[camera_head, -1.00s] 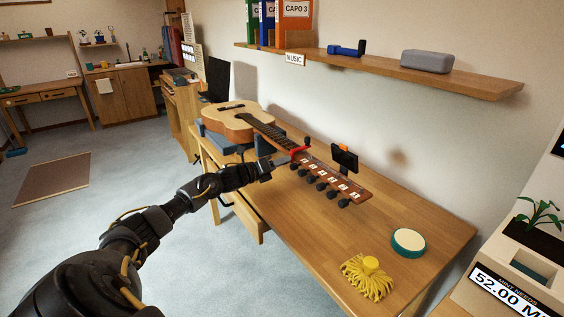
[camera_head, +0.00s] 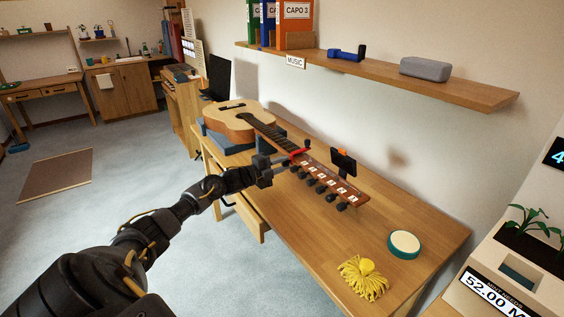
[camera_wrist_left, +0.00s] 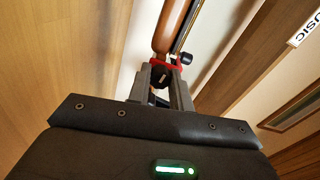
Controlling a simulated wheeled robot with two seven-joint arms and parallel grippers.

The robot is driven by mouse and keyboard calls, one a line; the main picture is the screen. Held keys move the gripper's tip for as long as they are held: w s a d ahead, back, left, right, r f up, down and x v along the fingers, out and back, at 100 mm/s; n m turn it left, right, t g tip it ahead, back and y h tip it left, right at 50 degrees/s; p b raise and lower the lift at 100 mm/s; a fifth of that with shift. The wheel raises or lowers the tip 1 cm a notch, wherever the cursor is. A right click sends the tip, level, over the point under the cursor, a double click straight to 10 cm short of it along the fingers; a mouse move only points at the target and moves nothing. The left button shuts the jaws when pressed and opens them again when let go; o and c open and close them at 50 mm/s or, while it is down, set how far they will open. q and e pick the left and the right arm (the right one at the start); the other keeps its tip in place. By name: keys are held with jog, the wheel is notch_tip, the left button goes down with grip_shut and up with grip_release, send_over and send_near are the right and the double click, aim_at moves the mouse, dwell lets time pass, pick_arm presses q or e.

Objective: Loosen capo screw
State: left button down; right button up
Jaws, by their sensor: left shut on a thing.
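The guitar (camera_head: 234,122) lies on the wooden desk, its neck (camera_head: 272,134) pointing to the front right and its headstock (camera_head: 338,188) marked with small white labels. A red capo (camera_head: 299,156) sits on the neck near the headstock; it also shows in the left wrist view (camera_wrist_left: 179,66). My left gripper (camera_head: 286,161) reaches in from the left. In the left wrist view its two fingers (camera_wrist_left: 161,86) are closed around a dark part just below the red capo, which looks like the capo screw but is mostly hidden. My right gripper is not in view.
A black clip-on device (camera_head: 343,162) stands by the headstock. A round teal-rimmed item (camera_head: 404,243) and a yellow tasselled item (camera_head: 363,278) lie at the desk's front right. A wall shelf (camera_head: 450,88) hangs above. The desk between is clear.

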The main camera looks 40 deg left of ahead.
pick_arm(q)
jog(key=n+p, duration=0.3)
jog(key=n, duration=0.3)
jog(key=shift+n, duration=0.6)
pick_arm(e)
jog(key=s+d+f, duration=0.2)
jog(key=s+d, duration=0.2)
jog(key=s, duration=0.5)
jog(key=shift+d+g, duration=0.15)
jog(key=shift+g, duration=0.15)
pick_arm(q)
jog(key=shift+f, duration=0.1)
jog(key=c, duration=1.5)
grip_release()
jog(key=shift+c, duration=0.2)
jog(key=v, duration=1.1)
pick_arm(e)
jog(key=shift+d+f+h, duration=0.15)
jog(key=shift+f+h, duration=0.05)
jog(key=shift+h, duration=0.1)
pick_arm(q)
jog(key=shift+w+d, duration=0.1)
jog(key=shift+d, duration=0.05)
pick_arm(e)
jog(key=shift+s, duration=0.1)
